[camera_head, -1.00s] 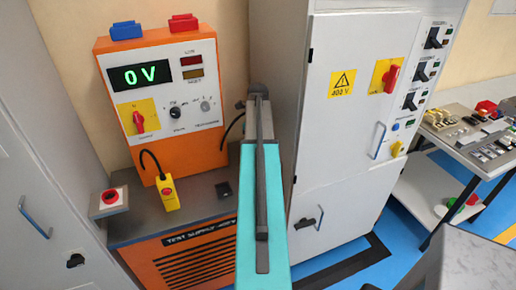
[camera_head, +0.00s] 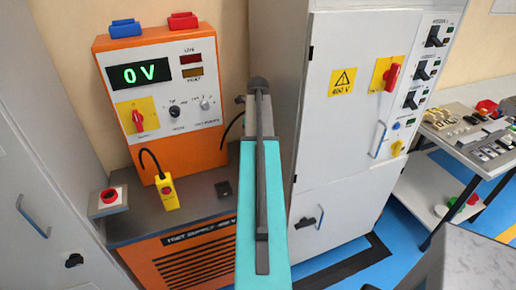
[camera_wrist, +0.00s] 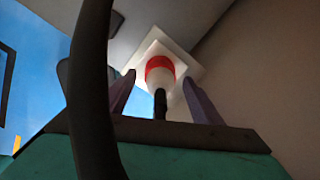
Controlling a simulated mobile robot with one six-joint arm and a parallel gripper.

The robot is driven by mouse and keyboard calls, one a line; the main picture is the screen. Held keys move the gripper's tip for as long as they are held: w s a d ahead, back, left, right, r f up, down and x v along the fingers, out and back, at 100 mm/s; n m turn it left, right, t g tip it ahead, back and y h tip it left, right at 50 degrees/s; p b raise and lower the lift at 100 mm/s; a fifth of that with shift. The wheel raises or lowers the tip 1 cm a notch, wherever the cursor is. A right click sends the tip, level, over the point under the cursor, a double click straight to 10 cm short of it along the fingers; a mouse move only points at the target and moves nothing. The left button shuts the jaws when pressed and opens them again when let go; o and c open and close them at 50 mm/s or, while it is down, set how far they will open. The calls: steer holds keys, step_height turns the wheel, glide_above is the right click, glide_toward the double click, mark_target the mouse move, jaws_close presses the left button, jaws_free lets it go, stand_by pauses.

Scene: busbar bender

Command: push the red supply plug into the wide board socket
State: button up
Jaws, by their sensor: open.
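The red supply plug (camera_wrist: 160,65) shows in the wrist view as a red band with a white part and a dark cable end towards me. It stands against a white square plate (camera_wrist: 187,56), which looks like the socket. How deep it sits cannot be told. My gripper (camera_wrist: 159,77) is open, with one finger on each side of the plug and visible gaps between. In the head view my arm hides the plug, socket and fingers beside the grey cabinet.
The orange test supply (camera_head: 180,145) reads 0 V. A yellow pendant (camera_head: 167,192) and a red button box (camera_head: 109,198) sit on its ledge. The grey cabinet (camera_head: 335,150) stands close right of my arm. A bench (camera_head: 470,135) is at far right.

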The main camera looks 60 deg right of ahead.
steer(key=shift+r+b, duration=1.55)
steer(key=shift+r, duration=4.35)
